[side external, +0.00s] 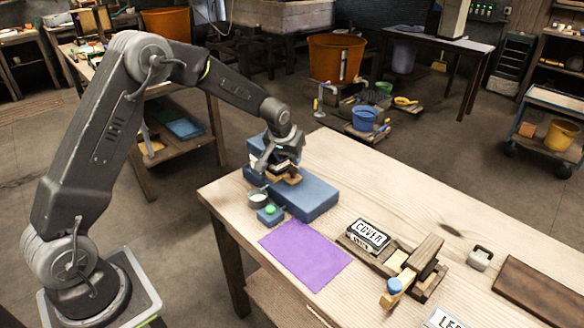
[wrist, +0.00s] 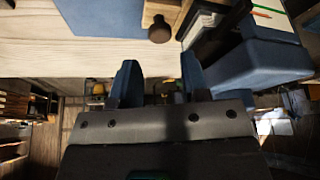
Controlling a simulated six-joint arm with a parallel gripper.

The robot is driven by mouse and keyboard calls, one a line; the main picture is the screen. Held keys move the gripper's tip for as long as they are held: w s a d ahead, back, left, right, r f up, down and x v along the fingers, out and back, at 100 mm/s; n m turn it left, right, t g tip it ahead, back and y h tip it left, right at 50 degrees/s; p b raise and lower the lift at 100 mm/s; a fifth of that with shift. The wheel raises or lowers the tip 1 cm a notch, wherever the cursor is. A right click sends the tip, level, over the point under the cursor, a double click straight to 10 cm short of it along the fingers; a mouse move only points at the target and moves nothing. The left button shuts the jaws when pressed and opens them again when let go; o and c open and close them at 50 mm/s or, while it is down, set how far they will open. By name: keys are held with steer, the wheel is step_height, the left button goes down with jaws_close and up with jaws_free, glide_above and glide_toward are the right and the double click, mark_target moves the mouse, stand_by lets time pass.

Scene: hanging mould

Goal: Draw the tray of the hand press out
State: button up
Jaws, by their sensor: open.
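The hand press, a blue block-like body (side external: 312,197), stands at the far left corner of the wooden table. Its light wooden tray (side external: 291,180) shows low in the press, partly hidden by my gripper. In the wrist view the tray's wooden front (wrist: 160,8) carries a round dark brown knob (wrist: 160,30). My gripper (side external: 272,160) is at the press, open and empty. In the wrist view its two blue fingers (wrist: 159,64) stand apart, with the knob beyond the fingertips and roughly in line with the gap. The knob looks clear of both fingers.
A small blue block with a green button (side external: 270,212) and a small cup (side external: 257,195) stand close to the press. A purple sheet (side external: 305,254) lies in front. A "COVER" block (side external: 367,236) and a wooden lever device (side external: 415,267) are farther right. Bare tabletop lies behind them.

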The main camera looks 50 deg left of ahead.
mark_target(293, 169)
steer(key=x, duration=0.6)
jaws_close()
stand_by(0.3)
